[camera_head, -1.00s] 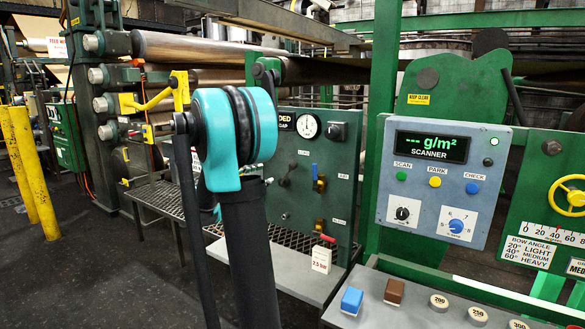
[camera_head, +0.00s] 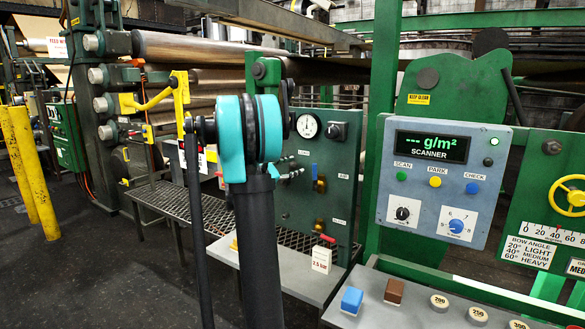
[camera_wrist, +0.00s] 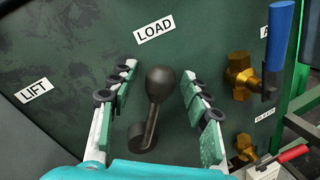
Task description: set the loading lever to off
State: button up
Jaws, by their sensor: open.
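The loading lever (camera_wrist: 161,90) is a black lever with a rounded knob on a green panel (camera_wrist: 65,55). In the wrist view it rises from its pivot below the "LOAD" label (camera_wrist: 155,28), leaning slightly right. A "LIFT" label (camera_wrist: 34,90) is at the left; I see no "OFF" label. My gripper (camera_wrist: 158,71) is open, with one finger on each side of the knob. Gaps show on both sides, so neither finger visibly touches it. In the head view the fingers (camera_head: 292,174) are small at the panel, partly hidden by my arm, and the lever cannot be made out.
Right of the lever are a brass valve with a blue handle (camera_wrist: 280,50) and a red-handled valve (camera_wrist: 280,158). In the head view a grating shelf (camera_head: 172,200) lies below the panel. A scanner box (camera_head: 440,190) stands at the right, above a grey ledge with blocks.

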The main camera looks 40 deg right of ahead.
grip_shut()
dwell(0.4)
jog(key=shift+w+r, duration=0.1)
jog(key=w+n, duration=0.1)
jog(key=n, duration=0.1)
jog(key=w+a+r+n+h, duration=0.1)
jog(key=w+n, duration=0.1)
jog(key=shift+a+r, duration=0.15)
jog(key=shift+r, duration=0.05)
jog(key=shift+w+a+r+n+t, duration=0.1)
jog(key=shift+w+a+n+t, duration=0.15)
jog(key=shift+w+n, duration=0.5)
jog(key=shift+w+a+r+n+t, duration=0.1)
jog(key=shift+w+a+n+t, duration=0.15)
jog(key=shift+w+n, duration=0.45)
jog(key=shift+s, duration=0.2)
grip_release()
